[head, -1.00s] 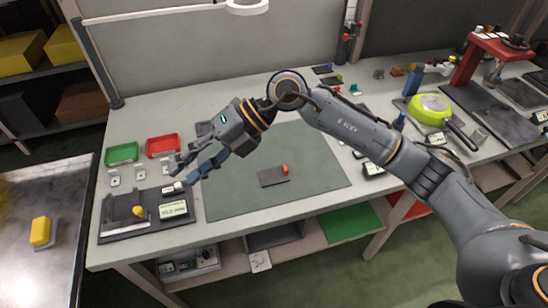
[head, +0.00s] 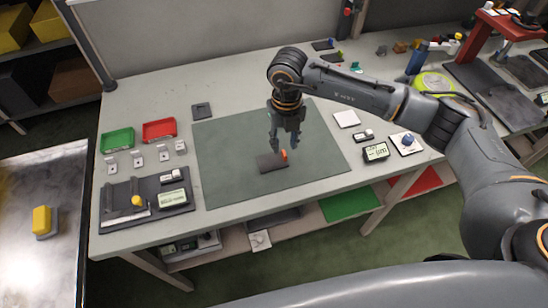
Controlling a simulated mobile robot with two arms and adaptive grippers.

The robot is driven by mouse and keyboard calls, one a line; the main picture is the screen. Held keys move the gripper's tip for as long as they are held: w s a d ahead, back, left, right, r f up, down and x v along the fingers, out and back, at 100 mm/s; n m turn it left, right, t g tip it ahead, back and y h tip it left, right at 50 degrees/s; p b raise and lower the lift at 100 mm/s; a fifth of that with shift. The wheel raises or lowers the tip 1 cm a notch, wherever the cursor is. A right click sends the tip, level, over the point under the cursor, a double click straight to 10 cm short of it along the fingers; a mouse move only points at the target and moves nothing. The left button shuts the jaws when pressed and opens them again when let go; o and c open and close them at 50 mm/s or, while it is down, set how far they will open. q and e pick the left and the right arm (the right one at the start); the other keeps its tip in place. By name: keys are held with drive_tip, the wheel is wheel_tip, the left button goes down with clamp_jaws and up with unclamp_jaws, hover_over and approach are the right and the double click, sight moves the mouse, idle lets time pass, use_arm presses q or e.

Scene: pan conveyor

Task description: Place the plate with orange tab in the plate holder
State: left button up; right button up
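The plate with the orange tab is a small dark grey plate (head: 270,163) lying on the green mat in the head view. Its orange tab (head: 284,155) stands up near its right end. My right gripper (head: 283,146) points down over the plate, fingers apart, close to the tab. I cannot tell whether the fingers touch it. A dark fixture with a yellow knob (head: 136,201) stands at the table's left front. It may be the plate holder, but I cannot tell for sure. My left gripper is not in view.
The green mat (head: 225,178) is otherwise clear. Green (head: 117,141) and red (head: 159,130) trays stand at the left. A display box (head: 173,199) sits beside the dark fixture. Small devices, including another display (head: 376,151), stand right of the mat.

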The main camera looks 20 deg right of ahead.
sight(284, 153)
drive_tip(key=shift+f+p, duration=0.4)
drive_tip(key=shift+f, duration=0.2)
drive_tip(key=f, duration=0.1)
drive_tip(key=f+p, duration=0.1)
drive_tip(key=f, duration=0.1)
drive_tip(key=shift+w+d+f, duration=0.1)
drive_tip(key=shift+w+f, duration=0.2)
drive_tip(key=shift+w, duration=0.05)
drive_tip(key=shift+f, duration=0.3)
clamp_jaws()
